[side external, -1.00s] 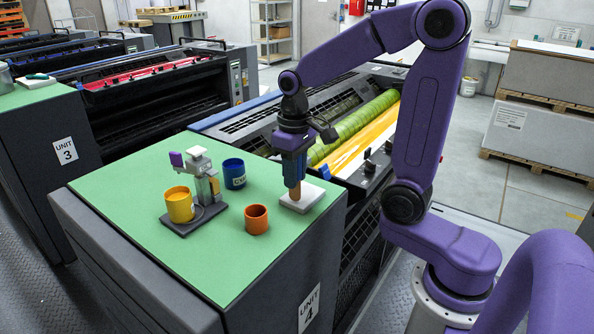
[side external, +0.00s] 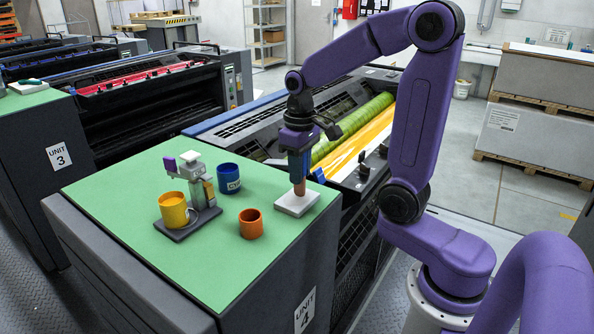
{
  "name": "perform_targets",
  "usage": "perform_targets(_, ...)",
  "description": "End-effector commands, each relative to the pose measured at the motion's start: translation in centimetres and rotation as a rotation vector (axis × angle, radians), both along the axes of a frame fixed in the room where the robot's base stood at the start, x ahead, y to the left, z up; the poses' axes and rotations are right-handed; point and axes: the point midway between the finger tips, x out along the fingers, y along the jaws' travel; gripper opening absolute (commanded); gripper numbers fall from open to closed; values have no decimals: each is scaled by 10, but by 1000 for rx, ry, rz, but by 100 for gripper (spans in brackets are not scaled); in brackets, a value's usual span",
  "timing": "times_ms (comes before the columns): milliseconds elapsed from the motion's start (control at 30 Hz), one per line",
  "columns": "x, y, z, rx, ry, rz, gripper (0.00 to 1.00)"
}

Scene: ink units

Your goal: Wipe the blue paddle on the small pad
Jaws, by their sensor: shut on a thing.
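My gripper (side external: 298,172) points down at the small pad (side external: 293,206), a pale square near the right edge of the green top. It is shut on a slim piece with a brown lower end (side external: 299,187), which I take as the paddle. Blue shows just above the brown, but I cannot tell how much of it is paddle and how much is finger. The brown end is over the back right part of the pad. I cannot tell whether it touches the pad.
A blue cup (side external: 228,178) and an orange cup (side external: 251,223) stand left of the pad. A yellow mug (side external: 173,210) stands at a grey device (side external: 194,170) on a dark base. The green top (side external: 190,270) is clear at the front. A press with rollers (side external: 352,150) lies behind.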

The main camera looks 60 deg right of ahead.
Motion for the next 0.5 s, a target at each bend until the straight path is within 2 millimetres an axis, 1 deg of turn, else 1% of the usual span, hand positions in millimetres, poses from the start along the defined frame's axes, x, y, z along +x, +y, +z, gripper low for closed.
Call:
perform_targets(33, 0, -4, -1, 0, 1, -3, 0)
perform_targets(267, -1, -11, -1, -1, 3, -2, 0)
perform_targets(500, -1, -22, 0, -1, 3, -3, 0)
